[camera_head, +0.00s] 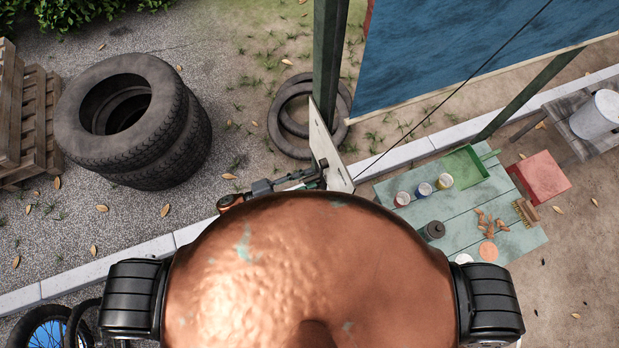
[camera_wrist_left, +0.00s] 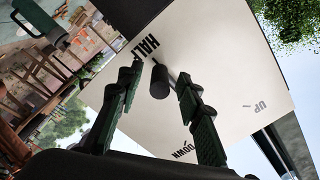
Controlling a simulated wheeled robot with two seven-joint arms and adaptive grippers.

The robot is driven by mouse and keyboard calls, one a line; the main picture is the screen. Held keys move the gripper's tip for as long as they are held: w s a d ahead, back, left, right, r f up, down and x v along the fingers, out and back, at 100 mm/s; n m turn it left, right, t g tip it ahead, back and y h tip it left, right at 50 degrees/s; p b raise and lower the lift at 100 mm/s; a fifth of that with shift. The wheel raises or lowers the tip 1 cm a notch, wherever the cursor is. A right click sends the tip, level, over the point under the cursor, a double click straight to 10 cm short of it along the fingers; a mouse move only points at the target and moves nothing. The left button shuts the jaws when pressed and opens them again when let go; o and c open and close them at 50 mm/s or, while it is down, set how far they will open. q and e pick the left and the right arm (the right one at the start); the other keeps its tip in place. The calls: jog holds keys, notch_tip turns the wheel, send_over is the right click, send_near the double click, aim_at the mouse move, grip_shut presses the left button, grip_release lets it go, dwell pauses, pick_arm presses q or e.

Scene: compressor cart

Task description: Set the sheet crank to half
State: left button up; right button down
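The sheet crank shows in the left wrist view as a dark cylindrical handle (camera_wrist_left: 160,83) in front of a white panel (camera_wrist_left: 215,60). The panel carries the labels HALF, UP and DOWN; the handle appears nearest HALF in the picture. My left gripper (camera_wrist_left: 160,85) has its two fingers apart, one on each side of the handle, with gaps visible, so it is open. In the head view my left gripper (camera_head: 312,176) is at the white panel (camera_head: 330,150), seen nearly edge-on on a dark green post; the handle cannot be made out there. My right gripper is not in view.
A blue sheet (camera_head: 450,45) hangs at the upper right. A green table (camera_head: 465,220) with paint cans and tools stands right of the panel. Stacked tyres (camera_head: 125,125) and a wooden pallet (camera_head: 30,120) are at the left.

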pick_arm(q)
jog(key=v, duration=1)
jog(key=shift+s+a, duration=0.15)
jog(key=shift+a, duration=0.25)
